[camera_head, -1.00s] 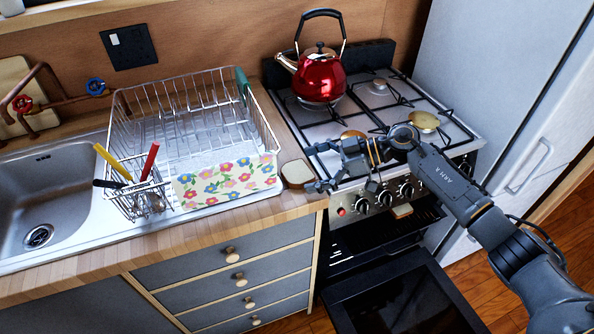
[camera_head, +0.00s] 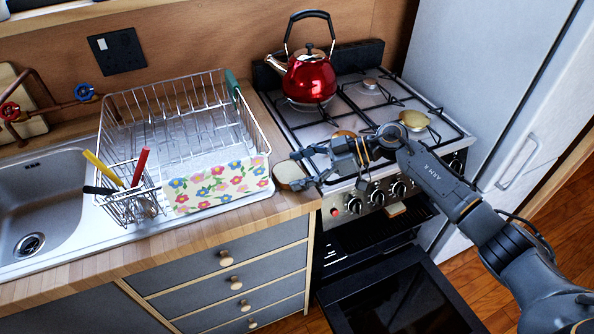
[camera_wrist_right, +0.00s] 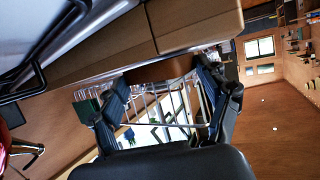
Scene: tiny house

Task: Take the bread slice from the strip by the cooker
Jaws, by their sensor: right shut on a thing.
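The bread slice (camera_head: 290,175), pale with a brown crust, is on the narrow wooden counter strip (camera_head: 283,205) between the dish rack and the cooker. My right gripper (camera_head: 308,168) reaches across the cooker's front from the right and is shut on the slice's cooker-side edge. In the right wrist view the brown crust (camera_wrist_right: 160,70) sits between the fingertips. I cannot tell whether the slice is clear of the wood. The cooker (camera_head: 335,185) stands right of the strip. My left gripper is not in view.
A red kettle (camera_head: 311,78) stands on the hob's back left. The dish rack (camera_head: 185,120) with a flowered cloth (camera_head: 215,186) is close left of the slice. The oven door (camera_head: 400,300) hangs open. Another bread piece (camera_head: 396,208) shows at the oven's top.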

